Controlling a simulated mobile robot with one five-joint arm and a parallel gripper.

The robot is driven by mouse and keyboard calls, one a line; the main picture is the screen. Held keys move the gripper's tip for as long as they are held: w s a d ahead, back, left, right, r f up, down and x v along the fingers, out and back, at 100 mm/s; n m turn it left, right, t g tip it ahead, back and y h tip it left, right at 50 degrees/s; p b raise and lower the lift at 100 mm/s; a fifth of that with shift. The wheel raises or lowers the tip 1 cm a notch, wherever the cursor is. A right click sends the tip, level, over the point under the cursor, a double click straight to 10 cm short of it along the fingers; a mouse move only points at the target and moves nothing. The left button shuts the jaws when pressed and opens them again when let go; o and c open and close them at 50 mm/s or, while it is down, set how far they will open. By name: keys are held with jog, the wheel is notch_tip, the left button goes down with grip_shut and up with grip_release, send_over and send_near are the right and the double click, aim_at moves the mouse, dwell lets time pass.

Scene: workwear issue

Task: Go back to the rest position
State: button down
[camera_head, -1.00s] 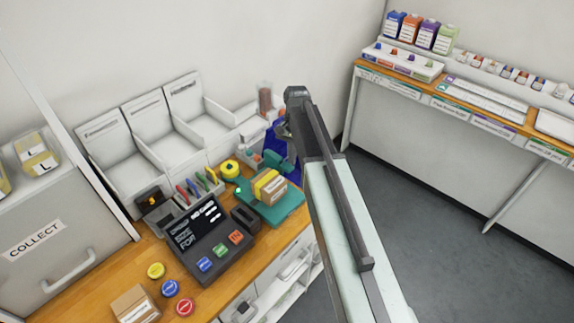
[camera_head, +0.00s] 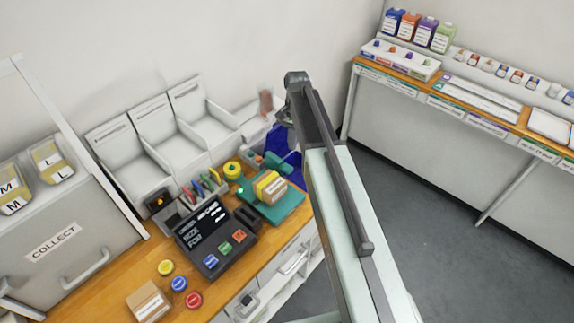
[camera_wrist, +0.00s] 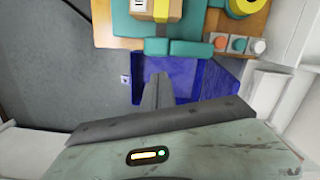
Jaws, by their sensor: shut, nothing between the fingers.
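My gripper (camera_wrist: 158,92) shows in the wrist view as a narrow grey shape pointing up at a blue bin (camera_wrist: 195,85), with nothing held. In the head view my arm stretches up from the bottom right, and its far end (camera_head: 297,85) stands in front of the back wall. The fingers are mostly hidden there behind the arm. The blue bin (camera_head: 281,146) is partly hidden by the arm. A yellow-banded cardboard box (camera_head: 270,186) rests on a teal scale-like stand (camera_head: 284,207) left of the arm.
A dark keypad console (camera_head: 215,238) and coloured buttons (camera_head: 179,284) stand on the wooden counter (camera_head: 110,285). White trays (camera_head: 165,135) line the back. A collect cabinet (camera_head: 60,245) is at left. A shelf table (camera_head: 440,90) stands right, with open grey floor before it.

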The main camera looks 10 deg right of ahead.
dwell(0.7)
jog(key=s+f+n+b, duration=0.2)
jog(key=s+f+b, duration=0.1)
jog(key=s, duration=0.2)
jog(key=s+a+f+n+b, duration=0.1)
jog(key=s+f+n+b, duration=0.1)
jog(key=s, duration=0.4)
jog(key=s+a+f+n+t+b, duration=0.1)
jog(key=s+f+n+b, duration=0.2)
jog(key=s+f+b, duration=0.2)
jog(key=shift+s+h, duration=0.4)
jog(key=shift+s, duration=0.2)
jog(key=shift+r, duration=0.15)
